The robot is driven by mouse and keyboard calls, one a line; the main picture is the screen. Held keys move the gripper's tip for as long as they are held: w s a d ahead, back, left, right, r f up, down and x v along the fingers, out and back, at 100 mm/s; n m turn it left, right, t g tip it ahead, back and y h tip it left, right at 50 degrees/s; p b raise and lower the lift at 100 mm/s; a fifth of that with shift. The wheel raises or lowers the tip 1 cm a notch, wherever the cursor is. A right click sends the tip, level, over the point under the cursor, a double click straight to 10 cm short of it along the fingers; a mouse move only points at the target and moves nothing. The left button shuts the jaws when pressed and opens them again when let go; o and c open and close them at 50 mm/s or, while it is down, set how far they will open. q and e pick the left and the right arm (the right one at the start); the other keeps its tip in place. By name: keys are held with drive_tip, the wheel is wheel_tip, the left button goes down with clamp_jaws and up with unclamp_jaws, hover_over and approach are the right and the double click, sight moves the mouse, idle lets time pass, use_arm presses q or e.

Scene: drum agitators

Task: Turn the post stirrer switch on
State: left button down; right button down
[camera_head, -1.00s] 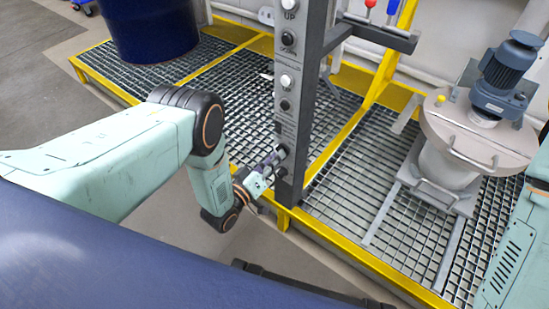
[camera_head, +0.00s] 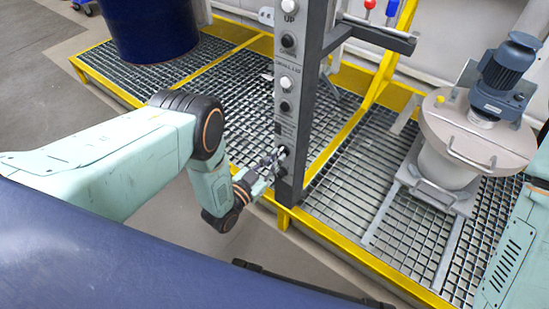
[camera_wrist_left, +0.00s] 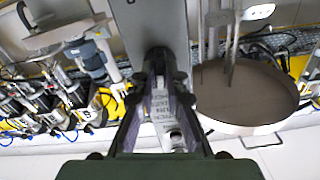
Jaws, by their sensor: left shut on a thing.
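The grey control post (camera_head: 296,105) stands upright in the middle of the head view, with a column of buttons and dark knobs on its face. My left gripper (camera_head: 278,160) is at the lowest control on the post, in front of its face. It is shut on the stirrer switch, which the fingers mostly hide. In the left wrist view, the fingers of the left gripper (camera_wrist_left: 160,72) come together close against the post (camera_wrist_left: 150,25), with a printed label visible between them. The switch's position cannot be read. My right gripper is not in view.
A yellow-edged grating platform (camera_head: 340,225) lies around the post. A mixer with a blue motor (camera_head: 503,75) stands at the right. A blue drum (camera_head: 150,28) stands at the back left. A grey bracket (camera_head: 375,35) sticks out from the post's upper right.

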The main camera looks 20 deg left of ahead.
use_arm(q)
drive_tip(key=m, duration=0.5)
drive_tip(key=shift+m, duration=0.4)
drive_tip(key=shift+p, duration=0.3)
drive_tip(key=c, duration=1.4)
unclamp_jaws()
drive_tip(key=v, duration=1.2)
